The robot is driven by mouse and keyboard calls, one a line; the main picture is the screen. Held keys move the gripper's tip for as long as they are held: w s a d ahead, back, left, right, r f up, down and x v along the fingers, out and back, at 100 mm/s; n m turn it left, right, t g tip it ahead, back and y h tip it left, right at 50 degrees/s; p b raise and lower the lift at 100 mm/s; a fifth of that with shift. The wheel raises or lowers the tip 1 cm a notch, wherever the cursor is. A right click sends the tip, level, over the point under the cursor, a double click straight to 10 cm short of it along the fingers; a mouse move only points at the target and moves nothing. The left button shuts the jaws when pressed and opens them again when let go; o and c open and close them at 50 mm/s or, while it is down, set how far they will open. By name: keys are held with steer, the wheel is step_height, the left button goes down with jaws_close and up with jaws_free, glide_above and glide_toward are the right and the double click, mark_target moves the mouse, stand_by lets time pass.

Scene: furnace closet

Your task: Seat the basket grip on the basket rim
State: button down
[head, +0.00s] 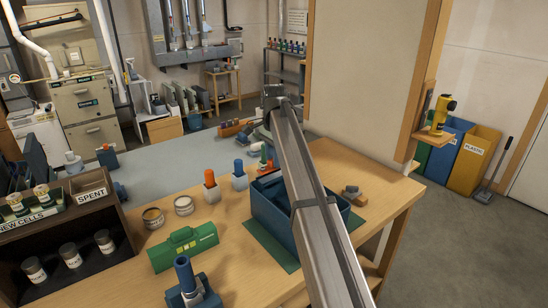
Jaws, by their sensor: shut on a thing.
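The blue basket (259,214) stands upright on a green mat (267,244) on the wooden bench. A long grey metal beam crosses in front of it and hides its middle and much of its right side. Part of the near left wall and the right corner show. I cannot make out my gripper or its fingertips; the beam hides much of the area around the basket. I cannot pick out the basket grip with certainty. A small grey and tan piece (353,193) lies on the bench right of the basket, apart from it.
A blue fixture (190,287) is at the near edge. A dark shelf unit (75,255) stands far left. The bench's right side is mostly clear.

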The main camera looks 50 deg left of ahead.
steer(key=shift+f, duration=1.5)
steer(key=c, duration=0.7)
jaws_free()
steer(key=shift+c, duration=0.2)
steer(key=shift+r, duration=4)
